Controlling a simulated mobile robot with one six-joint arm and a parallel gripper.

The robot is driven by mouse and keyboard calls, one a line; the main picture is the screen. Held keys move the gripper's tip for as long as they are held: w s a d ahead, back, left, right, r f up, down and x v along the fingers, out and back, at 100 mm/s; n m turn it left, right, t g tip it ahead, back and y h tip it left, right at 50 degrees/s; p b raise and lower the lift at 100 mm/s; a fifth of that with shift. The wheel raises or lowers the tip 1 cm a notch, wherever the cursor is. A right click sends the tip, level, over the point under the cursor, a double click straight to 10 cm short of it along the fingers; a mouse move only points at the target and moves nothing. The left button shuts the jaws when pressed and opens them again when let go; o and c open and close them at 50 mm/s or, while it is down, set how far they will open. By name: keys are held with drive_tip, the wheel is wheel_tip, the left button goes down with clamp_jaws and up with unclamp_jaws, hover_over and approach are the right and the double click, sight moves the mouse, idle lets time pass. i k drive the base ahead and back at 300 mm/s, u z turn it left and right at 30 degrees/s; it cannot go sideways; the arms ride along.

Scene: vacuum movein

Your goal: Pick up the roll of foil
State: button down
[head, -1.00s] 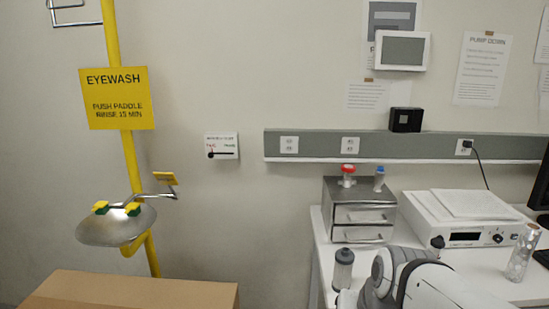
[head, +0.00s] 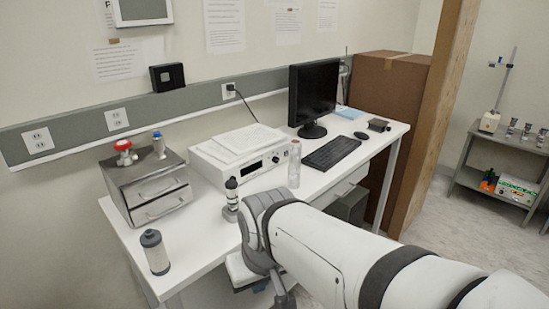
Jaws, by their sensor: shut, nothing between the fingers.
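A tall, pale, shiny cylinder (head: 294,164) stands upright on the white desk, just right of the white instrument. It may be the roll of foil, but it is too small to be sure. My arm reaches in from the lower right across the front of the desk, and its near links cover part of the desk edge. My gripper's fingers cannot be made out in the head view. Nothing of mine is seen touching the cylinder.
On the desk (head: 205,262) are a metal drawer unit (head: 150,187), a grey dark-capped canister (head: 155,252), a black-and-white bottle (head: 231,196), the instrument (head: 245,158), a monitor (head: 314,92) and a keyboard (head: 331,152). A cardboard box (head: 388,110) stands beyond. Floor at right is open.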

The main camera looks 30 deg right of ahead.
sight(294, 152)
drive_tip(key=z, duration=1.35)
drive_tip(key=i, duration=0.85)
drive_tip(key=u, duration=0.75)
drive_tip(key=i, duration=0.5)
